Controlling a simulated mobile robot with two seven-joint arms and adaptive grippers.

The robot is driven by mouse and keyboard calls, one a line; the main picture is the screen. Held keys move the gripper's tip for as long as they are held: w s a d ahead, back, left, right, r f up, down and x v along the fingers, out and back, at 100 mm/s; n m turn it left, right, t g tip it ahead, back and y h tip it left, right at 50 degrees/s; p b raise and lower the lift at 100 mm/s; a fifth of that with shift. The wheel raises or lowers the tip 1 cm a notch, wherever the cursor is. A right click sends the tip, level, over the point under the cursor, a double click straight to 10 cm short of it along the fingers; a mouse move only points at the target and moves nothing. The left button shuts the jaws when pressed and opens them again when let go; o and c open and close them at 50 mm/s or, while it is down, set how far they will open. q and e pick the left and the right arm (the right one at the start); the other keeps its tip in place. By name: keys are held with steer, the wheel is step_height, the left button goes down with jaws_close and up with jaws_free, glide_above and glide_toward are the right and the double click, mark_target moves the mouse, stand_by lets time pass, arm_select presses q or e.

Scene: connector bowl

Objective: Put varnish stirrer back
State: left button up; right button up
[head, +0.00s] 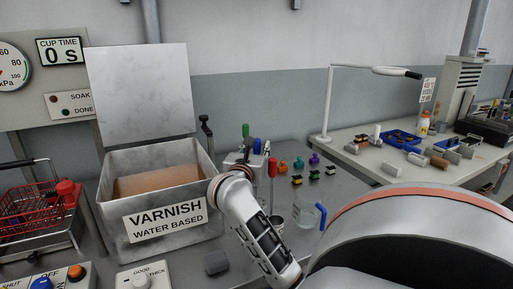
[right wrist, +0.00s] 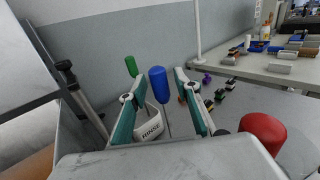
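Several upright tools with coloured handles stand at the back of the bench. They are a green handle (head: 246,131), a blue handle (right wrist: 157,84) and a red handle (head: 272,167). No label shows which is the varnish stirrer. In the right wrist view my right gripper (right wrist: 160,74) is open, its fingers either side of the blue handle with gaps. The blue handle's thin rod runs down by a white holder marked RINSE (right wrist: 151,131). The varnish tank (head: 122,220) is open, with brown liquid inside. My left gripper is not in view.
The tank's raised lid (head: 140,90) stands behind it. A red wire basket (head: 35,205) is at left. A glass jug (head: 308,216), small coloured connectors (head: 298,179) and a dark grey block (head: 216,263) lie around my right arm. A side table with a lamp (head: 330,105) is at right.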

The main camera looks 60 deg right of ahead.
steer(key=shift+r, duration=0.15)
steer(key=shift+a, duration=0.2)
steer(key=v, duration=1.1)
steer(key=shift+s+a+p, duration=0.2)
steer(key=shift+a+p, duration=0.1)
steer(key=shift+r, duration=0.15)
